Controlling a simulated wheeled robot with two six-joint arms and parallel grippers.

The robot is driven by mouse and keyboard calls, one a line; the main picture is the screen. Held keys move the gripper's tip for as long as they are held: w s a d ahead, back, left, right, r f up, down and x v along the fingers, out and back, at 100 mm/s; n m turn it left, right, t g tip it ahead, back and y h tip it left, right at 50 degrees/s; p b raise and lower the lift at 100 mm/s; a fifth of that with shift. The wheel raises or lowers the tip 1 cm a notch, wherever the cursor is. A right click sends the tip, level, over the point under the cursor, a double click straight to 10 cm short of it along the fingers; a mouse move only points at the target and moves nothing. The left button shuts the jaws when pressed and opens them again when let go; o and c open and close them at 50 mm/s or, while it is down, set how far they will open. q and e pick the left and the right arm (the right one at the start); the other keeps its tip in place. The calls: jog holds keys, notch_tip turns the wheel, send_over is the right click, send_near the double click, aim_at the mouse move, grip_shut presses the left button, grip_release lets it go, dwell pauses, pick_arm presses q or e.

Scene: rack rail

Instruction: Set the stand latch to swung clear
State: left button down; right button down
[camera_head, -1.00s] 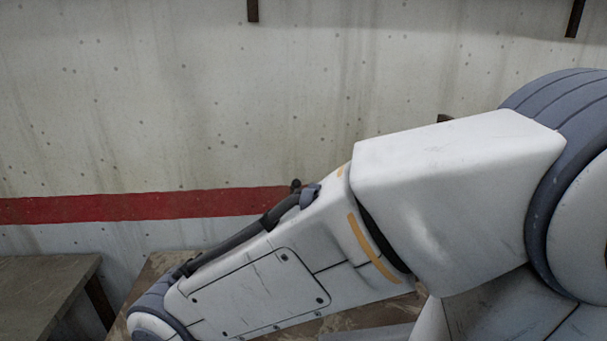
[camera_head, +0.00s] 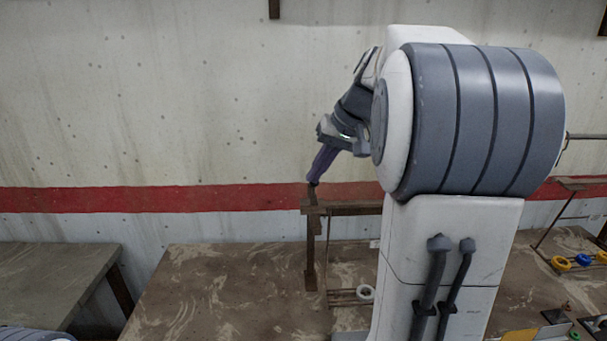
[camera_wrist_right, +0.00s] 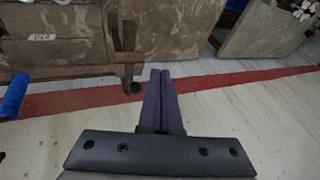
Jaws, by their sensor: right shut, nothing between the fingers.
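A rusty brown stand (camera_head: 345,208) rises from the table behind my right arm, which hides its right part. A narrow upright bar (camera_head: 310,245) at its left end looks like the latch; I cannot tell its setting. In the right wrist view the bar (camera_wrist_right: 128,45) ends in a dark round knob (camera_wrist_right: 133,88). My right gripper (camera_head: 314,180) has purple fingers, shut and empty, close to the bar's top in the head view. In the right wrist view the fingertips (camera_wrist_right: 160,73) lie just right of the bar, with no clear contact. My left gripper is out of view.
The brown table (camera_head: 210,290) is bare left of the stand. A white ring (camera_head: 365,293) sits low by the stand. Blue and yellow rings (camera_head: 561,263) hang on a rack at right. Another table (camera_head: 50,275) stands at left. A blue cylinder (camera_wrist_right: 14,95) shows in the wrist view.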

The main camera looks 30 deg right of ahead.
jog(key=m+t+h, duration=0.1)
jog(key=m, duration=0.1)
send_near(313, 185)
jog(key=s+d+r, duration=0.3)
jog(key=s+d, duration=0.2)
jog(key=d, duration=0.1)
jog(key=shift+a+r, duration=0.15)
jog(key=shift+r, duration=0.05)
jog(key=w+a+f+p, duration=0.3)
jog(key=w+f+p, duration=0.1)
jog(key=w+f, duration=0.4)
jog(key=shift+a+f, duration=0.4)
jog(key=shift+f, duration=0.15)
